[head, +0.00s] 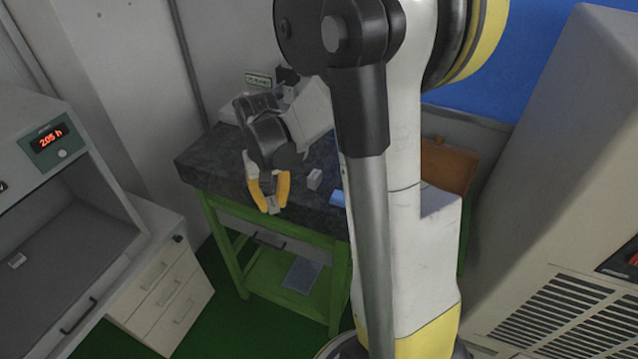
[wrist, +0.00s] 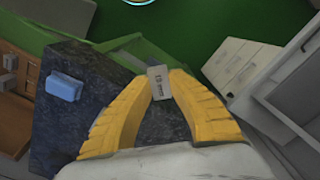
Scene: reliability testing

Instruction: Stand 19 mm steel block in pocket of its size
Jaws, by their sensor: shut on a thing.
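My gripper (head: 270,203) has yellow fingers and is shut on a small grey steel block (head: 273,209). In the wrist view the block (wrist: 158,83) sits between the fingertips of my gripper (wrist: 161,78), with a printed label on its face that is too small to read surely. My gripper is near the front edge of the dark stone-topped table (head: 222,165). A second small grey block (head: 314,179) stands on the table to the right of my gripper. I cannot make out a pocket in either view.
A blue block (head: 337,198) lies on the table, partly behind my arm; it also shows in the wrist view (wrist: 65,87). An open chamber with a red display (head: 49,138) and a drawer unit (head: 165,285) stand left. A large pale cabinet (head: 560,190) stands right.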

